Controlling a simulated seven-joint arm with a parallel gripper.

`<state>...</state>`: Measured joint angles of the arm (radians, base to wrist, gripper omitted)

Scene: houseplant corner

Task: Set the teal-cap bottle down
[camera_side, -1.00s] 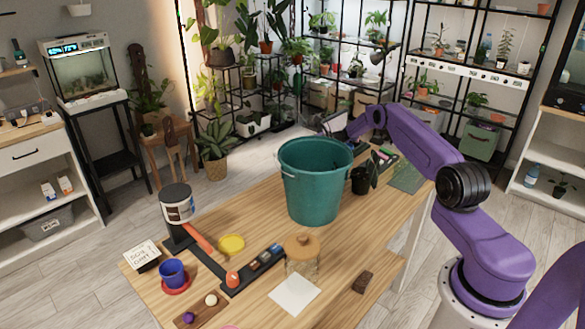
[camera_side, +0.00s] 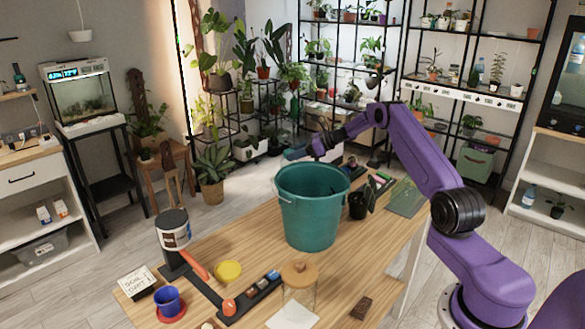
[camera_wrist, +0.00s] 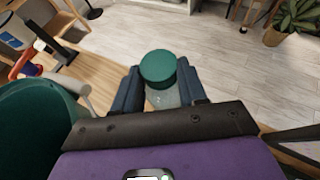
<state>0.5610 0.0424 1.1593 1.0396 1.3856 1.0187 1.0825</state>
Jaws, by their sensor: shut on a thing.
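My gripper (camera_wrist: 160,92) is shut on the teal-cap bottle (camera_wrist: 158,70), with one finger on each side of it. In the wrist view the round teal cap faces the camera, and some clear body shows below it. The side view shows my gripper (camera_side: 303,149) above and behind the teal bucket's far rim. A small teal patch at its tip appears to be the bottle (camera_side: 294,154). The bottle's base is hidden, so I cannot tell whether it touches anything.
The large teal bucket (camera_side: 311,215) stands on the wooden table (camera_side: 215,250), close beside my gripper. A dark pot (camera_side: 358,206) and a green mat (camera_side: 405,200) are right of it. A jar with a wooden lid (camera_side: 299,275) stands in front. Floor shows beyond the table edge.

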